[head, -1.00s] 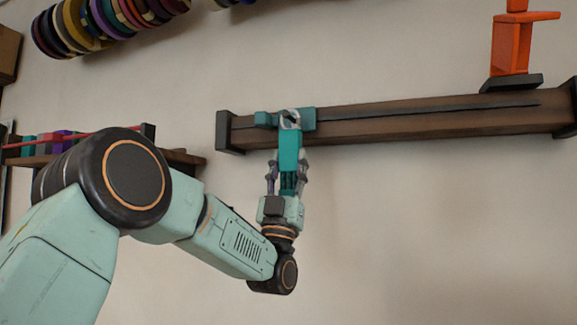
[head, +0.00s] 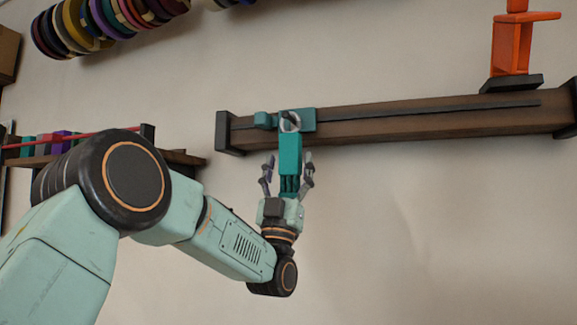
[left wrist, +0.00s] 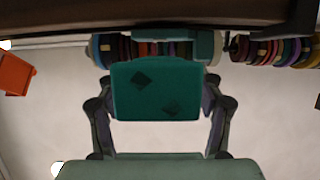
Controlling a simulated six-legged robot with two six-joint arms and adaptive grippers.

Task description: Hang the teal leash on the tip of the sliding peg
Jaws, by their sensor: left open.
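The teal leash (head: 289,152) hangs upright below the rail, with its pale metal ring (head: 284,126) at the top. The ring appears to be around the dark tip of the sliding peg, in front of its teal carriage (head: 308,119); how deep it sits cannot be told. My left gripper (head: 287,160) is open, a finger on each side of the leash's lower part, with gaps showing. In the left wrist view the leash (left wrist: 157,92) is a wide teal block between the spread fingers (left wrist: 158,100). My right gripper is not in view.
The brown wooden rail (head: 430,118) has dark end blocks and a slot. An orange part (head: 511,45) stands on its right end. Coloured rolls (head: 90,25) hang upper left. A shelf (head: 180,157) with a red rod is at left. The wall below the rail is clear.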

